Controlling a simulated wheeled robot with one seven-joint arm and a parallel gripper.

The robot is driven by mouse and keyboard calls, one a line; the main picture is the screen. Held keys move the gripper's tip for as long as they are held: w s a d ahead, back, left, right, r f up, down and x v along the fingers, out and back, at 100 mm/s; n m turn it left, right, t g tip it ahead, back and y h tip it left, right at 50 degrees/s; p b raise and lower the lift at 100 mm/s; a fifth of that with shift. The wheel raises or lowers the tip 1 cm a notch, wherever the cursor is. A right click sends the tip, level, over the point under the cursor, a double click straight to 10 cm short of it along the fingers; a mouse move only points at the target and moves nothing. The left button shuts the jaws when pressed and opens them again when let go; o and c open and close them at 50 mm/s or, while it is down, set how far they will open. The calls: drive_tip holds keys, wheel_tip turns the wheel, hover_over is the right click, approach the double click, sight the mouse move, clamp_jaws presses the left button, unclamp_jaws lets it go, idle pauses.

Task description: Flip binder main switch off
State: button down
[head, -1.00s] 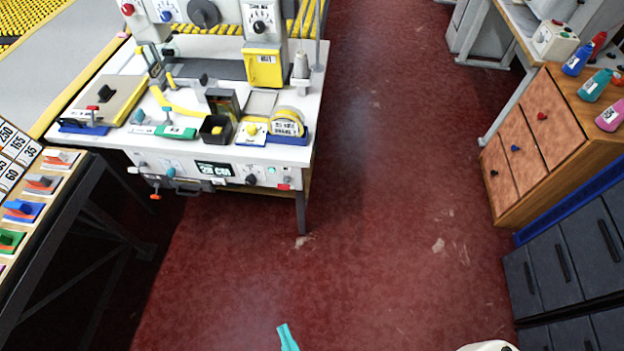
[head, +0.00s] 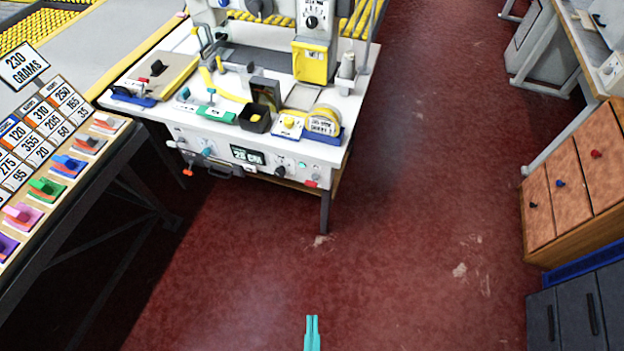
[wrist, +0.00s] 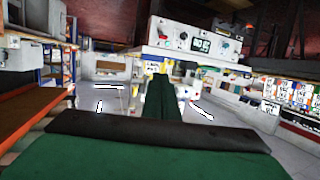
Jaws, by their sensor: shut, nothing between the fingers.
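The binder (head: 262,160) is a white bench machine with a front panel of knobs, a small lit display (head: 246,156) and a red control (head: 312,183) at the panel's right end. I cannot tell which control is the main switch. The panel also shows in the wrist view (wrist: 195,38), ahead of the fingers, too small to read its labels. My gripper (head: 312,318) is teal, shut and empty, low in the head view over the red floor, well apart from the binder. In the wrist view its fingers (wrist: 161,95) lie together.
A bench of coloured clamps and number cards (head: 45,125) stands at the left. A wooden drawer unit (head: 575,185) and dark drawers (head: 575,310) stand at the right. The red floor between is clear. A spool (head: 347,66) and tape roll (head: 325,120) sit on the binder top.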

drive_tip(key=w+f+g, duration=0.1)
drive_tip(key=w+f, duration=0.2)
drive_tip(key=w, duration=0.4)
drive_tip(key=w+a+f+g, duration=0.1)
drive_tip(key=w+f, duration=0.3)
drive_tip(key=w, duration=0.3)
drive_tip(key=w+f+g, duration=0.1)
drive_tip(key=w+f, duration=0.2)
drive_tip(key=w, duration=0.4)
drive_tip(key=w+a+r+m+g+h, duration=0.1)
drive_tip(key=w+r, duration=0.3)
drive_tip(key=w, duration=0.6)
drive_tip(key=w+a+r+m+g+h, duration=0.1)
drive_tip(key=w+r, duration=0.4)
drive_tip(key=w, duration=0.5)
drive_tip(key=shift+r+m+g+h, duration=0.25)
drive_tip(key=shift+m+g+h, duration=0.3)
drive_tip(key=shift+m, duration=0.25)
